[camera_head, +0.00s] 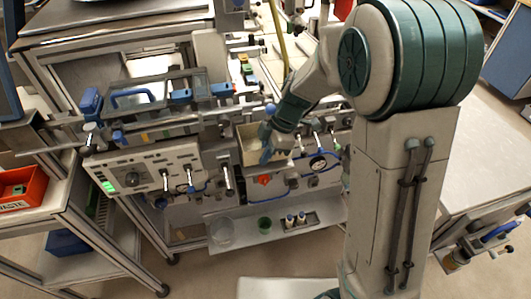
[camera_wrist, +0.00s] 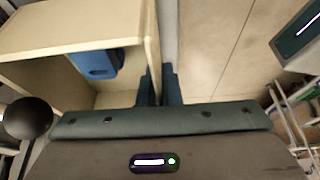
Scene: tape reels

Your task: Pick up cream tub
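The cream tub (camera_head: 250,150) is an open-topped, pale box among the fittings at the middle of the bench in the head view. In the wrist view its pale rim (camera_wrist: 70,30) fills the upper left, and a blue object (camera_wrist: 96,63) shows inside it. My gripper (camera_head: 266,146) reaches down at the tub's right side. In the wrist view the gripper's dark fingers (camera_wrist: 160,86) stand close together, one on each side of the tub's wall, and appear shut on it. The lower fingertips are hidden.
A control panel (camera_head: 150,178) with a green light stands left of the tub. A lower shelf (camera_head: 275,232) holds a clear cup, a green cup and small bottles. A red bin (camera_head: 22,188) sits far left. Hoses and gauges crowd the tub's right.

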